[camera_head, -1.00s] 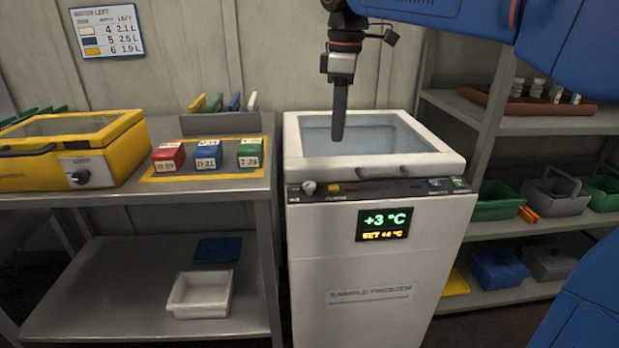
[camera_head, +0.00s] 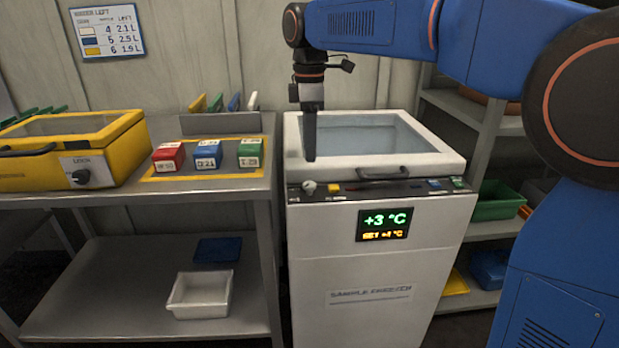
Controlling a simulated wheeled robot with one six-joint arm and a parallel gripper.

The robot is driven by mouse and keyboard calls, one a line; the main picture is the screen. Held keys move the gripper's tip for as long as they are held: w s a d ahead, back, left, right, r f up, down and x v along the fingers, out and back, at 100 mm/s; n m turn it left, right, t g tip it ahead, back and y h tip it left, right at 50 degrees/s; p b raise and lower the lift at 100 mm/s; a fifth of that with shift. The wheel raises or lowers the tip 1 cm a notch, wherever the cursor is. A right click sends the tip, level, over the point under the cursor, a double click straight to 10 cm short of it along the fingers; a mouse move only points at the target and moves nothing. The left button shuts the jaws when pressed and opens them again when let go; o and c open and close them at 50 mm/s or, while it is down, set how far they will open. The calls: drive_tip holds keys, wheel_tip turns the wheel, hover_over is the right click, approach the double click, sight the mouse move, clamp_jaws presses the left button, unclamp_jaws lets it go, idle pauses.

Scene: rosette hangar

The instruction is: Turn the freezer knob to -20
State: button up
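The white sample freezer (camera_head: 365,265) stands in the middle, its glass-topped lid (camera_head: 365,135) down. Its small pale knob (camera_head: 309,187) sits at the left end of the dark control strip. The display (camera_head: 384,225) reads +3 °C in green, with a smaller orange set line below that seems to read +4 °C. My gripper (camera_head: 309,158) points down above the lid's left front edge, a little above and behind the knob, apart from it. The fingers show edge-on as one dark bar, so I cannot see whether they are open. The knob's markings are too small to read.
A yellow box with a dial (camera_head: 85,150) and red, blue and green blocks (camera_head: 208,155) stand on the left steel table (camera_head: 225,190). A lid handle (camera_head: 385,173) sticks out at the freezer's front. Shelves with bins (camera_head: 495,200) stand right, partly behind my arm.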

sight(310, 184)
wheel_tip(310, 184, down, 9)
drive_tip(key=shift+f, duration=0.1)
idle(0.3)
drive_tip(key=c, duration=0.8)
